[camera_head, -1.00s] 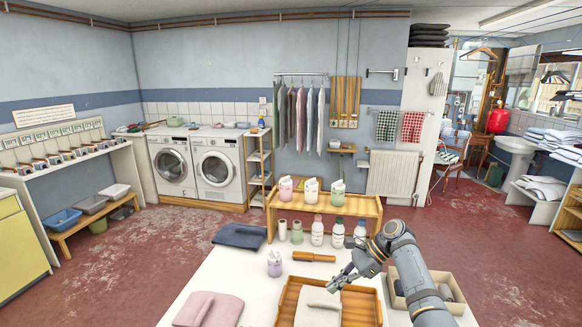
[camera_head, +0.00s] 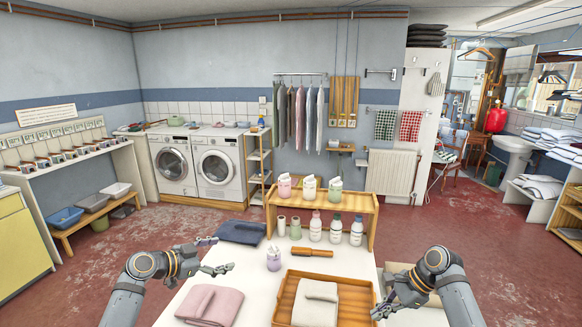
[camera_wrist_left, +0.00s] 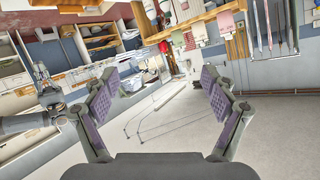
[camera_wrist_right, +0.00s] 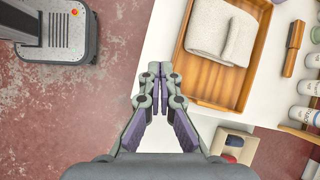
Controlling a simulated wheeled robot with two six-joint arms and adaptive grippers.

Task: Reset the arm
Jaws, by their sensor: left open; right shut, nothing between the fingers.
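My left gripper (camera_head: 222,255) is open and empty, above the table's left side between the navy cloth and the pink cloth. The left wrist view also shows its fingers (camera_wrist_left: 160,84) spread with nothing between them. My right gripper (camera_head: 379,312) is shut and empty, by the right side of the wooden tray (camera_head: 281,306). In the right wrist view its fingertips (camera_wrist_right: 159,75) meet beside the tray (camera_wrist_right: 184,74). A folded white cloth (camera_head: 318,297) lies in the tray. My right arm partly hides the beige box behind it.
The white table (camera_head: 254,287) holds a folded pink cloth (camera_head: 212,306), a folded navy cloth (camera_head: 240,233), a purple jar (camera_head: 273,260) and a wooden-handled tool (camera_head: 312,252). A beige box (camera_wrist_right: 236,143) stands at the right.

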